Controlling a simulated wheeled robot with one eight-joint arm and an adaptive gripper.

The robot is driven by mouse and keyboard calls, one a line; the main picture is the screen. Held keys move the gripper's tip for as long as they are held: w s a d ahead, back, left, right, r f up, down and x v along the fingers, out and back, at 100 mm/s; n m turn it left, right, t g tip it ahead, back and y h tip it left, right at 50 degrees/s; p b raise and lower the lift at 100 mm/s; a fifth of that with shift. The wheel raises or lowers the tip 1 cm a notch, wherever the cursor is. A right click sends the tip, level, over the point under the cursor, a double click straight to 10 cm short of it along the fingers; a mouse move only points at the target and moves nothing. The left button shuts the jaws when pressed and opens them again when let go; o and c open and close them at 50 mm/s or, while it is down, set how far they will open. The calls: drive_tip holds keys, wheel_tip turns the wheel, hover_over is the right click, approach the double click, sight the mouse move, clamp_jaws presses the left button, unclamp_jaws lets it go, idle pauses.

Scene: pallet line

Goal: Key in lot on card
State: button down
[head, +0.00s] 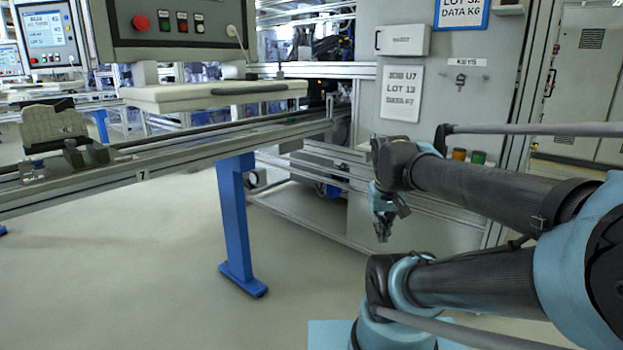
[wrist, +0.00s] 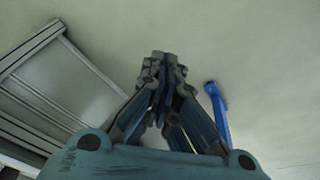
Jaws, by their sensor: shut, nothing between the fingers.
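A white card (head: 402,93) with printed text hangs on the grey cabinet in the head view; it reads JOB U7, LOT 13 and a last line too small to read surely. A control panel (head: 180,23) with a red button and several smaller buttons stands at the upper left. A screen (head: 48,34) with text and keys is at the far upper left. My gripper (head: 383,228) points down in front of the cabinet, below the card and apart from it. In the wrist view my gripper (wrist: 163,68) is shut and empty above the floor.
A rail conveyor (head: 150,150) crosses the left side on a blue leg (head: 238,225). A key (head: 460,82) hangs under a KEYS label. A blue-framed sign (head: 461,12) is at the top, cut off. The floor (head: 130,270) in front is clear.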

drive_tip(key=s+f, duration=0.4)
drive_tip(key=f, duration=0.1)
drive_tip(key=shift+f+y, duration=0.3)
drive_tip(key=shift+a, duration=0.1)
drive_tip(key=shift+w+f+g, duration=0.2)
drive_tip(key=shift+w+g, duration=0.1)
drive_tip(key=shift+w, duration=0.2)
drive_tip(key=shift+s, duration=0.1)
idle(0.8)
